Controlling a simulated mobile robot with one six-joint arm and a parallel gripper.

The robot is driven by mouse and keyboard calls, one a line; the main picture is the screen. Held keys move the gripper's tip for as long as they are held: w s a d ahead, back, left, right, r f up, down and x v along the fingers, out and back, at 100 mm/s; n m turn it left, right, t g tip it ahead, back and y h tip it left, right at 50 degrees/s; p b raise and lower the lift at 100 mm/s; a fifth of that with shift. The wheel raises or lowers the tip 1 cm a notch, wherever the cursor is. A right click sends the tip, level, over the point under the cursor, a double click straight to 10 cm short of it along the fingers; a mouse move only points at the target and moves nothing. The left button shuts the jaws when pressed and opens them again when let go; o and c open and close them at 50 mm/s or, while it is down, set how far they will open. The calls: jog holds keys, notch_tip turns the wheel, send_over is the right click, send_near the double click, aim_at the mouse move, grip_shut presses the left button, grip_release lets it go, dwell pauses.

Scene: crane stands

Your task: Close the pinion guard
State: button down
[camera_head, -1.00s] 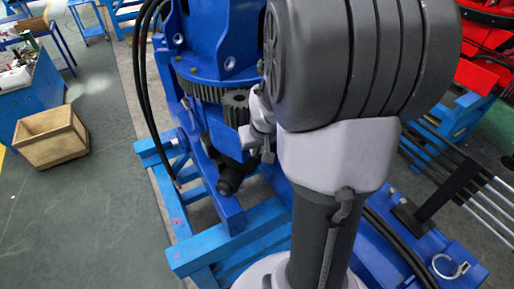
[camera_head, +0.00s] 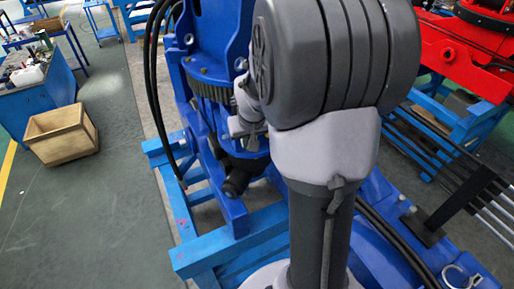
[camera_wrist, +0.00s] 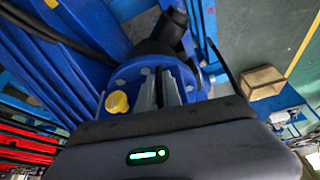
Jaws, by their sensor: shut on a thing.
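My gripper (camera_wrist: 160,88) shows in the wrist view with its two grey fingers close together, shut on a thin dark part between them. I take this part to belong to the pinion guard, whose outline I cannot make out. A blue round flange (camera_wrist: 198,80) with bolts lies around the fingertips, with a yellow cap (camera_wrist: 117,102) to their left. In the head view the toothed slewing ring (camera_head: 212,92) shows at the foot of the blue crane column (camera_head: 212,35). My wrist is beside it and hides the pinion and my fingertips.
A black cylindrical fitting (camera_head: 238,180) sticks out below my wrist. Black hoses (camera_head: 150,70) run down at the left. The blue stand frame (camera_head: 215,250) lies below. A wooden crate (camera_head: 62,135) stands on open floor at the left; a red crane (camera_head: 465,55) is at the right.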

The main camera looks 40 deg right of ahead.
jog(key=shift+w+r, duration=0.1)
jog(key=c, duration=1.8)
grip_release()
jog(key=shift+w, duration=0.15)
jog(key=v, duration=1.7)
jog(key=shift+r, duration=0.1)
jog(key=s+a+f+y+b, duration=0.1)
jog(key=s+a+f+b, duration=0.3)
jog(key=a+f+b, duration=0.3)
jog(key=s+a+f+t+y+b, duration=0.1)
jog(key=s+a+f+b, duration=0.3)
jog(key=f+b, duration=1.2)
jog(key=s+a+f+y+b, duration=0.2)
jog(key=s+a+f+b, duration=0.3)
jog(key=a+f+b, duration=0.7)
notch_tip(320, 180, down, 4)
jog(key=shift+r+t, duration=0.1)
jog(key=shift+t, duration=0.3)
